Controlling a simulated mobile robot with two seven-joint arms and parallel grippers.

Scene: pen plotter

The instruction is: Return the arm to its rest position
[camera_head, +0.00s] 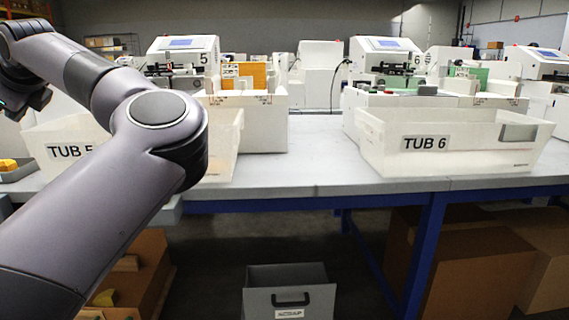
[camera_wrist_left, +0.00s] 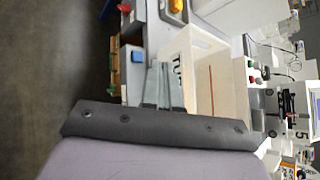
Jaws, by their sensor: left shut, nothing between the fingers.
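My left arm (camera_head: 140,130) comes in from the left in the head view, bent at a rounded joint in front of TUB 5. The left gripper cannot be made out in the head view. In the left wrist view my left gripper (camera_wrist_left: 157,86) shows its two grey fingers together, with nothing between them. Behind them in that picture is a white tub (camera_wrist_left: 203,60), seen turned on its side, with part of its label covered by the fingers. I cannot tell the gap between fingers and tub. My right arm and gripper are not in view.
TUB 5 (camera_head: 70,136), partly hidden by my arm, and TUB 6 (camera_head: 445,150) stand on the grey table (camera_head: 315,172). Machines 5 (camera_head: 185,62) and 6 (camera_head: 385,65) stand behind. The tabletop between the tubs is clear. A grey bin (camera_head: 290,293) and cardboard boxes (camera_head: 480,265) are below.

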